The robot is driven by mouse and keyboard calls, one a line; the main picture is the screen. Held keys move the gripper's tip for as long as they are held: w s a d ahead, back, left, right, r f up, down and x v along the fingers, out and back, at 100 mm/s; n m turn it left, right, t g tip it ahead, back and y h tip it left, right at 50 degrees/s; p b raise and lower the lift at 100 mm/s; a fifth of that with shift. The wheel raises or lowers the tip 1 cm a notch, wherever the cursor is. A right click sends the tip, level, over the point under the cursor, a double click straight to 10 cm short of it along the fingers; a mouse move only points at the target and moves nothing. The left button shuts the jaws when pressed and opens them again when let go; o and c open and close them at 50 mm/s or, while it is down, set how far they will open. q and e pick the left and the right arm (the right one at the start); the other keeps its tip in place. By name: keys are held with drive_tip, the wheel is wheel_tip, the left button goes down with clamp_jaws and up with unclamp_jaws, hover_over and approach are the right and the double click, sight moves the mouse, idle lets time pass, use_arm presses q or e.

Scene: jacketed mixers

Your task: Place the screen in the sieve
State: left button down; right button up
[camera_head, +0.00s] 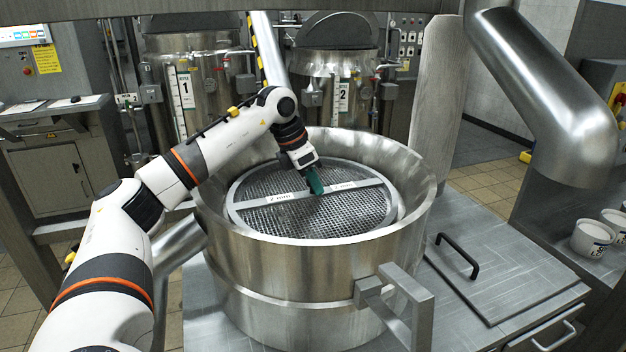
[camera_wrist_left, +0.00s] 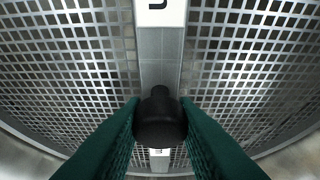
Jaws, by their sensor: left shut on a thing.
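The screen (camera_head: 285,217) is a round metal mesh with a rim and a pale crossbar marked "2 mm". It lies inside the wide steel bowl of the sieve (camera_head: 300,262), below the bowl's flared rim. I cannot tell whether it rests fully on a seat or hangs slightly above it. My right gripper is out of view.
The sieve stands on a steel worktop (camera_head: 500,250) with a black-handled lid at right. A bracket (camera_head: 395,300) sticks out of the sieve's front. A large steel pipe (camera_head: 545,95) hangs at right, near white tubs (camera_head: 592,238). Two mixers (camera_head: 335,85) stand behind.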

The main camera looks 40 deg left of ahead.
use_arm(q)
drive_tip(key=c, duration=1.6)
unclamp_jaws()
drive_tip(key=shift+f, duration=0.1)
drive_tip(key=o, duration=0.5)
drive_tip(key=shift+d, duration=0.1)
drive_tip(key=shift+c, duration=0.2)
drive_tip(key=b+v, duration=0.1)
drive_tip(key=v, duration=1.1)
